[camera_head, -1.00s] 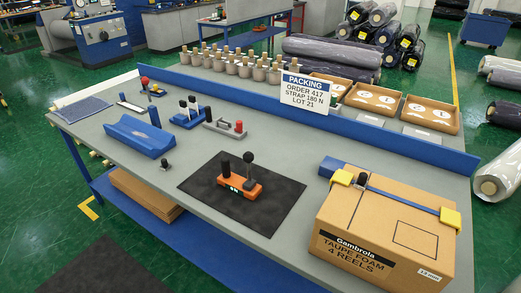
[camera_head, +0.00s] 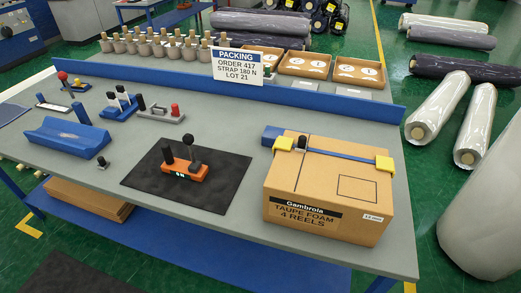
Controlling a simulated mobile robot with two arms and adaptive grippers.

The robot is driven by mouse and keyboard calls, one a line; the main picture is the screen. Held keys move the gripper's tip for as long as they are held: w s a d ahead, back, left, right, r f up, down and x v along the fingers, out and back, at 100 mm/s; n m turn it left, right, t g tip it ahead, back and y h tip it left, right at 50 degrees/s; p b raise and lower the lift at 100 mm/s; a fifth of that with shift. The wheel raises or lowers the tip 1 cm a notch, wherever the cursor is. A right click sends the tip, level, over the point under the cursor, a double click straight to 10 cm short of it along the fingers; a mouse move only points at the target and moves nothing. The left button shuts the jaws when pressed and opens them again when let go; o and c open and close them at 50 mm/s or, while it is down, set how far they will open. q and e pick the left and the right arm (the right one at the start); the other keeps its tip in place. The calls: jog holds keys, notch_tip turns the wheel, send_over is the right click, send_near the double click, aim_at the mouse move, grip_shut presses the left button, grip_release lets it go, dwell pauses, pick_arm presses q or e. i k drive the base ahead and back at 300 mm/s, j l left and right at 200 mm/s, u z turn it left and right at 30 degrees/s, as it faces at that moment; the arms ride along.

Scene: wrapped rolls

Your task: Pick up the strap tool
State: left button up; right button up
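The strap tool is most likely the orange device (camera_head: 185,171) with a black knob, a lever with a round dark knob and a small green display. It stands upright on a black mat (camera_head: 226,185) in the middle of the grey bench, with nothing touching it from above. Neither of my grippers shows in the head view.
A cardboard box (camera_head: 290,230) with a blue strap (camera_head: 345,154) and yellow corner pieces stands right of the mat. A blue cradle (camera_head: 62,140) and a grey holder (camera_head: 158,112) lie to the left. A blue rail (camera_head: 300,98) and packing sign (camera_head: 238,68) stand behind.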

aim_at(198, 171)
jog(key=i+j+z, duration=0.1)
jog(key=j, duration=0.35)
jog(key=i+j+z, duration=0.15)
jog(key=j, duration=0.25)
jog(key=i+j+z, duration=0.1)
jog(key=j, duration=0.35)
jog(key=j+z, duration=0.1)
jog(key=j, duration=0.35)
jog(key=i, duration=0.05)
